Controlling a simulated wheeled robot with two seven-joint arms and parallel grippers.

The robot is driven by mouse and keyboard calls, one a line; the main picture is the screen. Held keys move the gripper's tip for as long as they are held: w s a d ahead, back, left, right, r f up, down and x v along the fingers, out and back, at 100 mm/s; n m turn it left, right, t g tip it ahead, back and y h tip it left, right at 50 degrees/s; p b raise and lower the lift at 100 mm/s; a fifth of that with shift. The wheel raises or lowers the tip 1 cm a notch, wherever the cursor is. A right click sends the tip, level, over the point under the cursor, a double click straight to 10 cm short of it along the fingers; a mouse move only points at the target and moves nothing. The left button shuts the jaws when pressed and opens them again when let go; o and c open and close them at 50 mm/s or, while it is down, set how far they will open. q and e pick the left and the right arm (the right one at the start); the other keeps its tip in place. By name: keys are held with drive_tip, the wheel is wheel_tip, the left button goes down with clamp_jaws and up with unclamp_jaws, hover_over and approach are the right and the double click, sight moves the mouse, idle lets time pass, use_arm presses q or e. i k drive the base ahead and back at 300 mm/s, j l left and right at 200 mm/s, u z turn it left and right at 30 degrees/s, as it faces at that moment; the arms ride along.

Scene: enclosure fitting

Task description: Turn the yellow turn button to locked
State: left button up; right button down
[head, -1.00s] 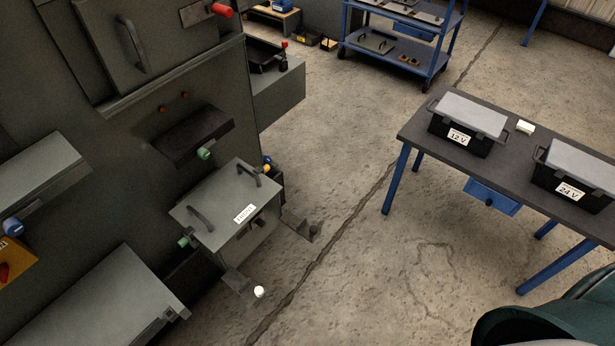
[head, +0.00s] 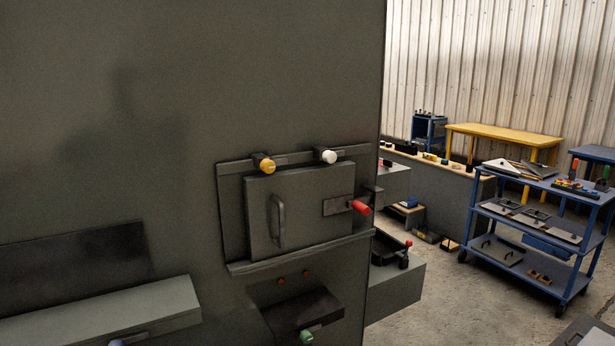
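The yellow turn button (head: 267,166) sits on the frame above the upper left corner of a grey door panel (head: 301,212) on the large dark enclosure. Its knob faces out to the lower right on a dark block. I cannot tell from its shape whether it is locked. A white turn button (head: 328,156) sits to its right on the same top edge. Neither of my grippers shows in the head view.
The door has a handle (head: 277,221) at left and a red-handled latch (head: 360,207) at right. A shelf with a green knob (head: 306,337) juts out below.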

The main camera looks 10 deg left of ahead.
sight(268, 167)
drive_tip(key=l, duration=0.7)
drive_tip(key=k+l+u, duration=0.1)
drive_tip(key=l, duration=0.6)
drive_tip(key=k+l+u, duration=0.1)
drive_tip(key=l, duration=0.6)
